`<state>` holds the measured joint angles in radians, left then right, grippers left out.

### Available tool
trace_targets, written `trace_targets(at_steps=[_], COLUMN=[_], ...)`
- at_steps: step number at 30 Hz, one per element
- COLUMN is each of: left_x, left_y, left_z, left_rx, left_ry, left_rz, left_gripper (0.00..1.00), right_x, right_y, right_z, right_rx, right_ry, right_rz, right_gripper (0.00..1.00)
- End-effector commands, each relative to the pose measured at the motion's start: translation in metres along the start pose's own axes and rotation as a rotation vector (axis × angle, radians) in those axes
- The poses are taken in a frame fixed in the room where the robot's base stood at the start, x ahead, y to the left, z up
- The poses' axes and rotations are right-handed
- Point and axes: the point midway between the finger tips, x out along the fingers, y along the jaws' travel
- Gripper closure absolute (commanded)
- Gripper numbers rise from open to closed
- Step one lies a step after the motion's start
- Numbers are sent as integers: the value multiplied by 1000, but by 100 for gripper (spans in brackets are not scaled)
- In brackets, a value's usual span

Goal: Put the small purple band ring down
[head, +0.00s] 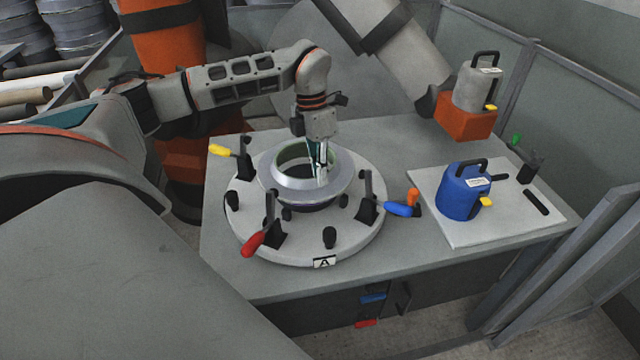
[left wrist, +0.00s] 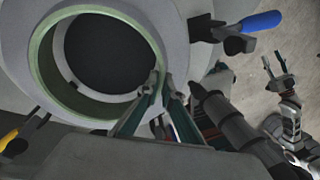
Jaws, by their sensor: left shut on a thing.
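The small purple band ring (head: 343,183) is a pale metal flanged ring with a green inner lining and a dark purplish band low on its outside. It sits level over the middle of the round fixture plate (head: 330,251) marked A. Its underside is hidden, so I cannot tell whether it touches the plate. My left gripper (head: 319,174) points down and is shut on the ring's right-hand wall. In the left wrist view the fingers (left wrist: 165,88) straddle the ring's wall (left wrist: 150,35). A gripper, apparently my right one (left wrist: 274,66), shows there with its fingers apart and empty.
Clamps with yellow (head: 221,150), red (head: 254,243) and blue (head: 398,209) handles stand around the ring on the plate. A blue handled block (head: 462,195) stands on a pale board (head: 450,231) at right. A grey and orange unit (head: 465,120) is behind it. The bench's front left is clear.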

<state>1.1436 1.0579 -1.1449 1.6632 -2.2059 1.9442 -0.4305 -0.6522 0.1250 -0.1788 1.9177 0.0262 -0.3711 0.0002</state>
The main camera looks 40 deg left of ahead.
Motion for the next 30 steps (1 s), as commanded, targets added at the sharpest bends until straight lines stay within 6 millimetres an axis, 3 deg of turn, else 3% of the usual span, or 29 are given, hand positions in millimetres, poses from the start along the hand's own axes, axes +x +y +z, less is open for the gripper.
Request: trace_targets(at_steps=[9, 19, 21, 22, 30], left_x=[34, 36, 37, 37, 37], left_y=[7, 8, 8, 8, 8], left_z=[0, 0, 0, 0, 0], left_rx=[-1, 0, -1, -1, -1], left_ry=[0, 0, 1, 1, 1], left_rz=[-1, 0, 0, 0, 0], left_gripper=[100, 100, 82, 78, 78], right_x=[-1, 0, -1, -1, -1], right_y=[3, 3, 2, 2, 0], right_z=[2, 3, 3, 3, 4], right_rx=[5, 10, 10, 10, 5], right_ry=[-7, -9, -9, -10, -11], right_rz=[7, 9, 9, 9, 3], right_gripper=[60, 60, 60, 60, 60])
